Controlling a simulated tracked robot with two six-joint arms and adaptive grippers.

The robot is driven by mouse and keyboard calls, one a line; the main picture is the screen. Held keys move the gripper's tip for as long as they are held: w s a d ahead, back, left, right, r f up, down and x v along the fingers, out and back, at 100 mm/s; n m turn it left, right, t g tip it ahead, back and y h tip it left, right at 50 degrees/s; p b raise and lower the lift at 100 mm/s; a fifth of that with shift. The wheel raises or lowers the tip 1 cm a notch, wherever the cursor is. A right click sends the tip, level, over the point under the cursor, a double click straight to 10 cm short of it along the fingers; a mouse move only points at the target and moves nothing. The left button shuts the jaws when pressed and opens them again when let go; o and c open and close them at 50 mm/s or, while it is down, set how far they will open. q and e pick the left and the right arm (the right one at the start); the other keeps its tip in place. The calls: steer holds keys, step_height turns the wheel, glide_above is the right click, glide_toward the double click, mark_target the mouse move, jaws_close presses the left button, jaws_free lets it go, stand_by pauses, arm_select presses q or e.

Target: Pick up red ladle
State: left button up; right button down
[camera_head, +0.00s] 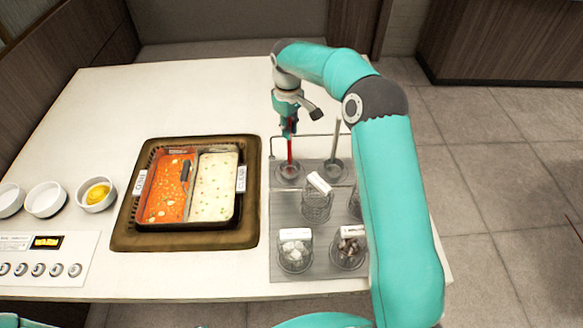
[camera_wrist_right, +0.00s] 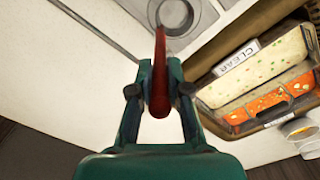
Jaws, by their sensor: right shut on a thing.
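The red ladle (camera_head: 290,151) stands upright at the back left of the grey rack, its lower end in a round holder (camera_head: 288,172). My right gripper (camera_head: 289,127) comes down from above and is shut on the top of its handle. In the right wrist view the red handle (camera_wrist_right: 160,75) runs between the two fingers of the gripper (camera_wrist_right: 160,92). The ladle's bowl is hidden in the holder. My left gripper is in neither view.
A grey-handled ladle (camera_head: 336,140) stands in the holder to the right. Wire baskets (camera_head: 316,206) with white labels fill the front of the rack. A two-part soup pan (camera_head: 240,209), red and white, sits left of it, with small bowls (camera_head: 46,200) farther left. The back of the table is clear.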

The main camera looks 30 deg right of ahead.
steer(key=shift+r, duration=0.1)
steer(key=shift+r, duration=0.45)
step_height(320, 180, up, 11)
steer(key=shift+w+r+p, duration=0.1)
steer(key=shift+r+p, duration=0.05)
steer(key=shift+p, duration=0.4)
step_height(320, 180, up, 8)
steer(key=p, duration=0.4)
steer(key=shift+f, duration=0.25)
